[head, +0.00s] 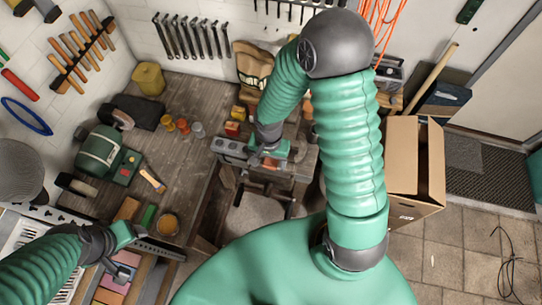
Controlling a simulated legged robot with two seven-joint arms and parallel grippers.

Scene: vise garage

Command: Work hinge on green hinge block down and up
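My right gripper (272,157) reaches down over the grey vise-like fixture (232,147) on the far workbench. Its fingers are small and partly covered by its own wrist, so I cannot tell if they are open or shut. I cannot make out a green hinge block or its hinge clearly there. A small green block (148,217) lies on the left bench, but no hinge shows on it. My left gripper (124,250) is at the lower left, above the bench edge and near that block. Its finger opening cannot be made out.
A green bench machine (100,148) stands on the left bench. Jars (167,223), a brush (152,180) and a yellow container (149,78) are there too. An open cardboard box (413,170) stands right of my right arm. The tiled floor at lower right is mostly clear.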

